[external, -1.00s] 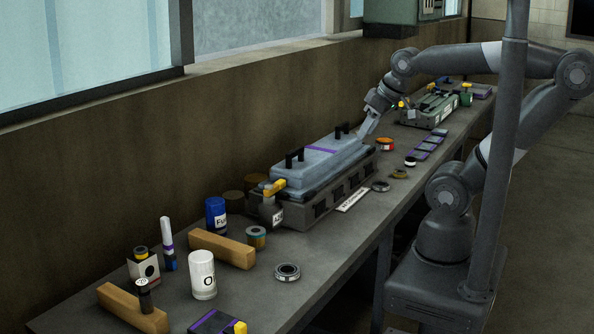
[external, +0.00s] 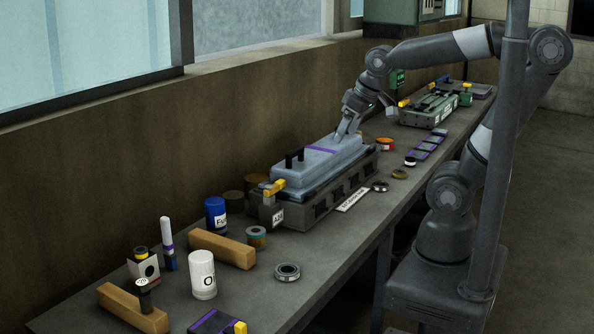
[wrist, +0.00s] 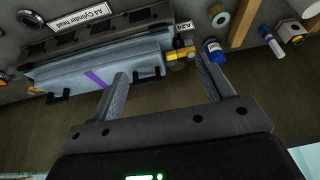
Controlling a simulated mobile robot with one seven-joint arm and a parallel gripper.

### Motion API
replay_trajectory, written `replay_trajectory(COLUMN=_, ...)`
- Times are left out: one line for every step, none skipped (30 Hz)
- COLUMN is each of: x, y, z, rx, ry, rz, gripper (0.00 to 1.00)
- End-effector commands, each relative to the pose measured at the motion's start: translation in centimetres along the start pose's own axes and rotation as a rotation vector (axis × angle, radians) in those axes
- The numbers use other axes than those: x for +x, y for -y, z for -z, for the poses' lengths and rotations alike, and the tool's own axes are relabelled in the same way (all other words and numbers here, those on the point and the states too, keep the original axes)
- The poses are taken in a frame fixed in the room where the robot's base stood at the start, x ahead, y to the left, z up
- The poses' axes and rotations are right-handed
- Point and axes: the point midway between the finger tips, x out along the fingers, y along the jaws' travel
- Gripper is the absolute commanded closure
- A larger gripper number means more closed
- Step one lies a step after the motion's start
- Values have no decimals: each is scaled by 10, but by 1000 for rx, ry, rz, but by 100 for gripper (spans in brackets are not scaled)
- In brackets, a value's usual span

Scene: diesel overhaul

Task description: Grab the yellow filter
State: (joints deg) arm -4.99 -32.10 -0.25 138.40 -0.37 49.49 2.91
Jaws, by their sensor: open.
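No plainly yellow filter can be made out. A yellow piece (external: 274,187) sits at the near end of the grey engine block; it also shows in the wrist view (wrist: 178,56), between my fingers but farther off. A white canister marked "O" (external: 202,278) stands nearer the camera. My gripper (external: 344,140) is open and empty over the far end of the cylinder head; its spread fingers show in the wrist view (wrist: 160,75).
The block with its cylinder head (external: 318,160) and upright black handles fills the middle of the bench. Wooden bars (external: 222,249), (external: 135,309) and small rings lie around it. A wall runs along the back. A green-grey unit (external: 428,110) stands at the far end.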

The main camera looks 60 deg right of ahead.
Motion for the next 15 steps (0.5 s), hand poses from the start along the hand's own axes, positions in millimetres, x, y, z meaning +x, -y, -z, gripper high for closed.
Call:
replay_trajectory(x=10, y=8, z=10, rx=-12, ry=26, rz=8, gripper=26)
replay_trajectory(x=15, y=12, z=16, rx=-15, ry=35, rz=11, gripper=26)
replay_trajectory(x=23, y=17, z=23, rx=-22, ry=49, rz=15, gripper=26)
replay_trajectory(x=28, y=22, z=28, rx=-26, ry=59, rz=18, gripper=26)
replay_trajectory(x=34, y=26, z=33, rx=-30, ry=70, rz=21, gripper=26)
replay_trajectory(x=42, y=33, z=40, rx=-36, ry=84, rz=24, gripper=26)
replay_trajectory(x=49, y=38, z=44, rx=-41, ry=94, rz=26, gripper=26)
replay_trajectory(x=55, y=43, z=49, rx=-46, ry=104, rz=29, gripper=26)
replay_trajectory(x=64, y=50, z=55, rx=-52, ry=117, rz=31, gripper=26)
replay_trajectory(x=71, y=56, z=58, rx=-57, ry=128, rz=32, gripper=26)
replay_trajectory(x=78, y=61, z=62, rx=-62, ry=138, rz=34, gripper=26)
replay_trajectory(x=88, y=69, z=66, rx=-69, ry=152, rz=35, gripper=26)
replay_trajectory(x=96, y=75, z=70, rx=-74, ry=161, rz=36, gripper=26)
replay_trajectory(x=103, y=81, z=73, rx=-79, ry=170, rz=36, gripper=26)
replay_trajectory(x=114, y=90, z=76, rx=-87, ry=184, rz=37, gripper=26)
